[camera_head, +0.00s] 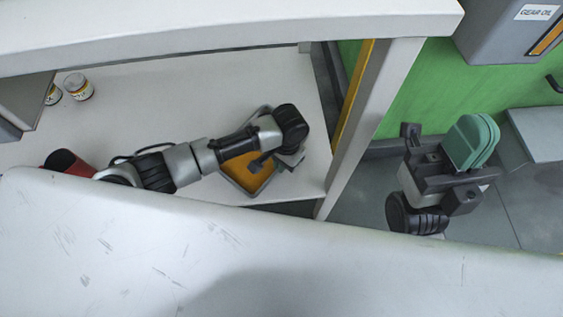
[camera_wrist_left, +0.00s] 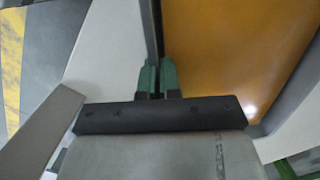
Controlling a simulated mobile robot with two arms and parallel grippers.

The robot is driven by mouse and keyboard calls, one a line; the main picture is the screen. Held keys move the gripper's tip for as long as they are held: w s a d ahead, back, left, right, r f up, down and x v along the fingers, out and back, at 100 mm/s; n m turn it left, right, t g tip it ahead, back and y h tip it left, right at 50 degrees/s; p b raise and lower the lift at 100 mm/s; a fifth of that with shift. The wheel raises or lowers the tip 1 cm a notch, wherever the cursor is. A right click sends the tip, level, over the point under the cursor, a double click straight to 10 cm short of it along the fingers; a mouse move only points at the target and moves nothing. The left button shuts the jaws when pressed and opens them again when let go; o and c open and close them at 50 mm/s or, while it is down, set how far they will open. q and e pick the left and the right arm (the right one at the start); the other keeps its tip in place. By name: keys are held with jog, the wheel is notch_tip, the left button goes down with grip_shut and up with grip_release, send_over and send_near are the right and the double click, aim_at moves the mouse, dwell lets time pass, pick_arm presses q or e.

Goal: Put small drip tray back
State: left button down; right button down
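The small drip tray (camera_head: 245,180), grey-walled with an orange-brown inside, lies on the white shelf near its right end, partly hidden under my left arm. It fills the upper right of the left wrist view (camera_wrist_left: 230,50). My left gripper (camera_head: 277,163) is at the tray's right side. In the left wrist view its green fingertips (camera_wrist_left: 157,78) are close together on the tray's thin wall. My right gripper (camera_head: 474,142), with green fingers pressed together, is empty and hangs to the right, away from the tray.
A red cup-like container (camera_head: 68,162) and small jars (camera_head: 78,87) stand on the left of the shelf. A grey post (camera_head: 370,120) rises by the shelf's right end. A gear oil box (camera_head: 508,30) is at the upper right. A white surface (camera_head: 130,250) crosses the foreground.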

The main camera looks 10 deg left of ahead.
pick_arm(q)
jog(key=c, duration=1.8)
grip_release()
jog(key=shift+f, duration=0.15)
jog(key=o, duration=0.4)
jog(key=shift+o, duration=0.2)
